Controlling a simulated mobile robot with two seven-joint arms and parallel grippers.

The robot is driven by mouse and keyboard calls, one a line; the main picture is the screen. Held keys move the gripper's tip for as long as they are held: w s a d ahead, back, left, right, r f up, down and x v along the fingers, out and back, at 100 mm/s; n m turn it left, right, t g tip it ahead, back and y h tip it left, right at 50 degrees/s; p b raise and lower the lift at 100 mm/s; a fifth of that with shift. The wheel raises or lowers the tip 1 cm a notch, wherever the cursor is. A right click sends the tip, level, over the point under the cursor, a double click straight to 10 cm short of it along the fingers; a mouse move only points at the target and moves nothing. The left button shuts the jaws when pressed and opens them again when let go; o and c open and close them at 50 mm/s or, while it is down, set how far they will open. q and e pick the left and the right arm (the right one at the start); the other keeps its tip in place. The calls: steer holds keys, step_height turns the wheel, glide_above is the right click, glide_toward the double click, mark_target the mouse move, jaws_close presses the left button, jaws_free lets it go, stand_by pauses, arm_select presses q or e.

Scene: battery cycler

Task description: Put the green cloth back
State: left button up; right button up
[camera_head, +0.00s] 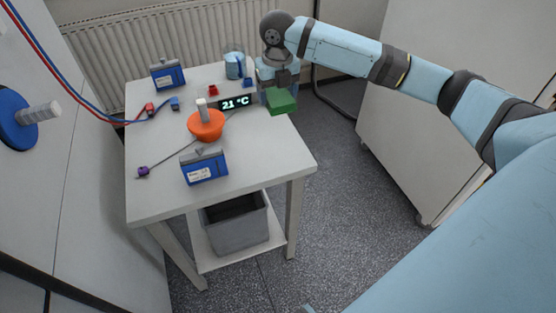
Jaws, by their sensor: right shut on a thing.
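The green cloth (282,103) is a small folded block in the head view. It is at the right end of the white table, near the back right. My right gripper (278,87) is above it, pointing down, and is shut on it. Whether the cloth touches the table top cannot be told. The fingertips are partly hidden by the cloth. My left gripper is not in view.
On the white table (150,205) stand blue battery boxes (204,167), an orange bowl-like thing (206,126), a 21 °C display (234,104) and a glass beaker (234,65). A grey bin (238,236) is on the lower shelf. The table's front right is clear.

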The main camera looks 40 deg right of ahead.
steer(key=shift+s+d+f, duration=0.1)
steer(key=shift+f, duration=0.15)
steer(key=b, duration=0.1)
glide_above(279, 153)
step_height(279, 153, down, 15)
steer(key=shift+f, duration=0.1)
step_height(279, 153, down, 4)
steer(key=shift+f, duration=0.1)
steer(key=o, duration=0.8)
